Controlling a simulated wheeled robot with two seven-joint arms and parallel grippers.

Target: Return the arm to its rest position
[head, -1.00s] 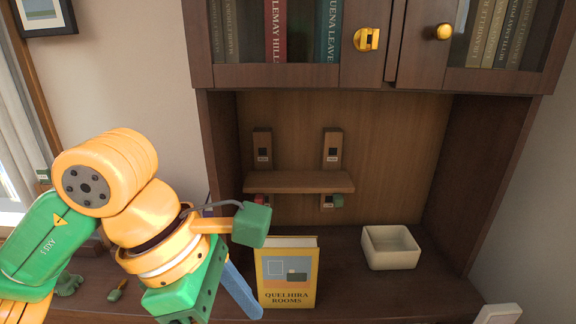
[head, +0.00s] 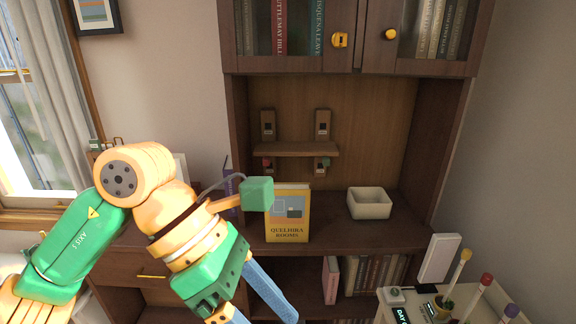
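My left arm comes in from the left, orange and green, and hangs in front of the bookcase. My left gripper (head: 268,290) is at its lower end, with a long blue finger slanting down to the right. The other finger is not clearly visible, so its opening cannot be judged. No object shows in it. My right gripper is not in view.
A yellow book (head: 288,222) stands upright on the bookcase counter (head: 335,228), just right of the arm's wrist. A small shelf (head: 295,149) is behind. A side table with coloured-topped sticks (head: 485,281) stands at lower right.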

